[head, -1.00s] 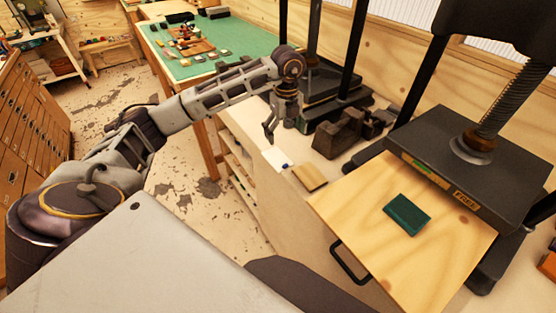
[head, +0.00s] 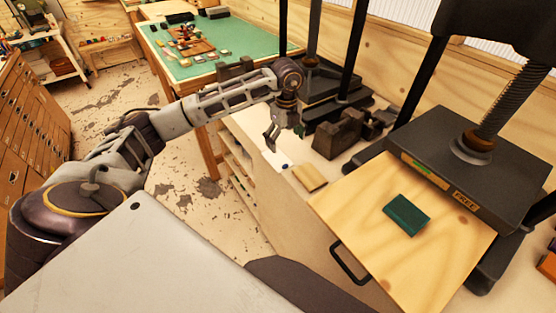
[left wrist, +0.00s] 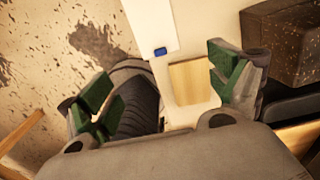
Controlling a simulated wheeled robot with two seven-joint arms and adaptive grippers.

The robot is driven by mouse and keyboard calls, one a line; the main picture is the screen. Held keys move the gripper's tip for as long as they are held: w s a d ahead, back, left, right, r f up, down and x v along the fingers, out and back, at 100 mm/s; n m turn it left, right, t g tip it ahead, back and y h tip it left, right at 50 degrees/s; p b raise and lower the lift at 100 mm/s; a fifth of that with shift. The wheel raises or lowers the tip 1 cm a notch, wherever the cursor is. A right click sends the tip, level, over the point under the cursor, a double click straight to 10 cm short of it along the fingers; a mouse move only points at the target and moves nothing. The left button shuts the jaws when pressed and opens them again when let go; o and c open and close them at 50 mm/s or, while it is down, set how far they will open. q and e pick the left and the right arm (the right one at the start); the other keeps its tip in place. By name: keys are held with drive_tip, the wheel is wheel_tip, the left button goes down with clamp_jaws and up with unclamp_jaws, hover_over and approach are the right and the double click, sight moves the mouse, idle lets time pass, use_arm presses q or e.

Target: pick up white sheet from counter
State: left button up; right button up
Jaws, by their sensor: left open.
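The white sheet (left wrist: 149,24) lies flat on the counter (left wrist: 210,18) along its edge, at the top middle of the left wrist view. A small blue thing (left wrist: 161,51) sits at its lower end. In the head view the sheet is hard to tell from the pale counter, near the blue thing (head: 285,166). My left gripper (head: 284,140) points down over the counter, open and empty. In the left wrist view its green-padded fingers (left wrist: 165,90) are wide apart, with the sheet's end beyond them. My right gripper is not in view.
A wooden block (head: 310,177) lies close to the sheet. Dark iron blocks (head: 340,134) and a black press (head: 470,155) stand to the right. A board (head: 365,215) bears a green block (head: 407,214). A green-topped table (head: 238,47) is behind. Floor lies left of the counter.

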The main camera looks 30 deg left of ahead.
use_arm(q)
hover_over(285, 164)
drive_tip(key=shift+a+f, duration=0.1)
drive_tip(key=shift+f, duration=2.75)
drive_tip(key=shift+p, duration=0.3)
drive_tip(key=shift+s+f+p, duration=0.15)
drive_tip(key=shift+f+p, duration=0.4)
drive_tip(key=shift+f, duration=2.05)
drive_tip(key=c, duration=2)
